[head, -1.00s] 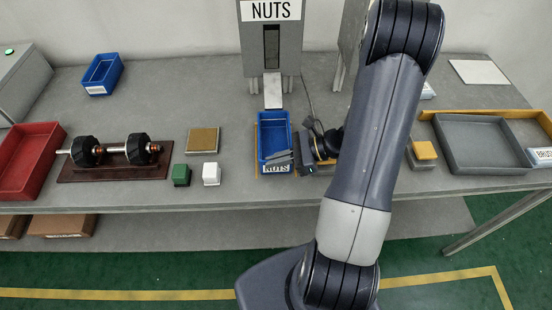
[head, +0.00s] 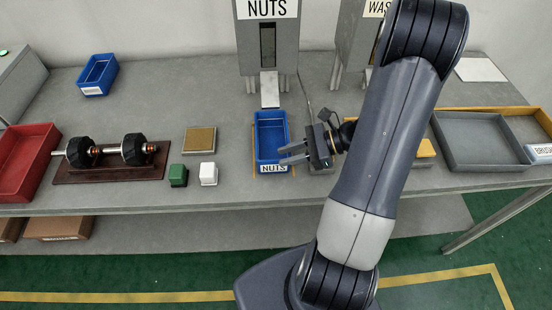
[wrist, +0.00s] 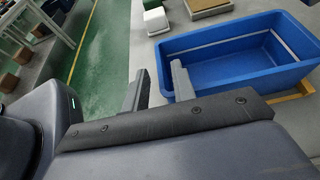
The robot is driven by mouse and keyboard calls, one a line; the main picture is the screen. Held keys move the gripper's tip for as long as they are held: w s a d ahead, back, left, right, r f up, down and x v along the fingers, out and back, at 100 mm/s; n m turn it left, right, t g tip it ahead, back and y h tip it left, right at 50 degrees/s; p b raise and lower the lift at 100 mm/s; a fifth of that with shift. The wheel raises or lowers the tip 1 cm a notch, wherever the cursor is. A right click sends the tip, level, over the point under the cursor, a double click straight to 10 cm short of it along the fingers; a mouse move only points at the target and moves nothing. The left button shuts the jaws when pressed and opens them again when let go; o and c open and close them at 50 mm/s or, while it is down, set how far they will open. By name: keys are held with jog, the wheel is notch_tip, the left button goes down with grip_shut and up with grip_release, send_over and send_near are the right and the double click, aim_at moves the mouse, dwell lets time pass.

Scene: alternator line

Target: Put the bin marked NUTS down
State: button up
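The blue bin marked NUTS (head: 270,127) stands upright on the grey table, in front of the dispenser marked NUTS (head: 267,45). Yellow edging shows beside and under it. Its inside looks empty. My gripper (head: 284,155) is at the bin's right front side in the head view, its two fingers apart and pointing left. The fingertips overlap the bin's right rim in that view. I cannot tell whether a finger touches the bin.
A green block (head: 178,176) and a white block (head: 208,174) stand left of the bin. A brown-topped pad (head: 199,140) is behind them. A rotor on a wooden stand (head: 110,174) and a red tray (head: 25,185) are farther left. A grey tray (head: 480,165) is at right.

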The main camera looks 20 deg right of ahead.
jog(key=b+v, duration=0.1)
jog(key=v, duration=0.6)
jog(key=shift+s+d+r, duration=0.1)
jog(key=shift+d+r, duration=0.05)
jog(key=shift+d, duration=0.1)
